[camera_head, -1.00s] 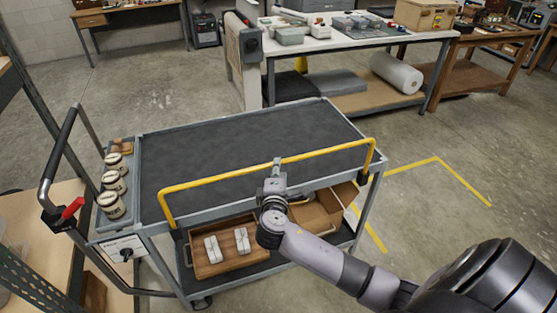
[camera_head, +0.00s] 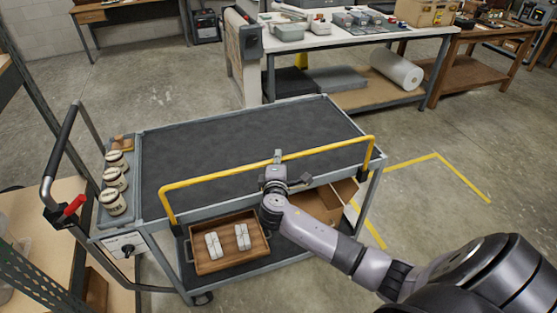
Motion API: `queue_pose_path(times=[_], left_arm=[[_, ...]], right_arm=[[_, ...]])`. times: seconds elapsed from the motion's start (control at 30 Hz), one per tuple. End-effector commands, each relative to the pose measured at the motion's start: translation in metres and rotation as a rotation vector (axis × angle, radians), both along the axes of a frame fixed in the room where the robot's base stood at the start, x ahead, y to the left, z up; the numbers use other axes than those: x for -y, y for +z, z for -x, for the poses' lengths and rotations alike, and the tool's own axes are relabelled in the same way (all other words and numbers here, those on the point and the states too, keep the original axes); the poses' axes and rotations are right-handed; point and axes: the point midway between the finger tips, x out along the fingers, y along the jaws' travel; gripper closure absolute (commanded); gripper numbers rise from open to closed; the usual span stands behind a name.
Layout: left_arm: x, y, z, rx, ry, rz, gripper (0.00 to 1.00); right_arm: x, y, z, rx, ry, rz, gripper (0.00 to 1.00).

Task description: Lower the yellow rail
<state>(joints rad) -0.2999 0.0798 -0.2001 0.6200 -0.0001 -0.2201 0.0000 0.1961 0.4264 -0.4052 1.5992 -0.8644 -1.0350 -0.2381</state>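The yellow rail (camera_head: 225,173) stands raised along the near long side of the grey cart (camera_head: 150,160), with a bent post at each end. My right gripper (camera_head: 277,160) is at the middle of the rail, reaching up from the near side. A grey fingertip shows just above the bar, and the gripper body is in front of and below it. Whether the fingers are closed around the bar cannot be made out. My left gripper is not in view.
The cart's dark top is bare. Several lidded jars (camera_head: 114,180) stand in its left side tray. A wooden drawer (camera_head: 230,262) with white items is on the lower shelf, beside a cardboard box (camera_head: 318,204). A white-topped workbench (camera_head: 350,42) stands behind; floor at right is clear.

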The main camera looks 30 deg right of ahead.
Motion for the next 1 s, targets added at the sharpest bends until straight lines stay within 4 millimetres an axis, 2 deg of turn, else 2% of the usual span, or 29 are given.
queue_pose_path(times=[0.2, 0.83, 1.0], left_arm=[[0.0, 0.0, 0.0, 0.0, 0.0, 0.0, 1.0], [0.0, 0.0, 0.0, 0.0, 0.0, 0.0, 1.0], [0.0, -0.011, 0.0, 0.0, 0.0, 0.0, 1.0]], right_arm=[[0.0, 0.0, 0.0, 0.0, 0.0, 0.0, 1.0], [0.0, -0.001, 0.0, -0.002, 0.0, 0.001, 1.0], [-0.001, -0.014, 0.001, -0.003, 0.0, 0.0, 1.0]])
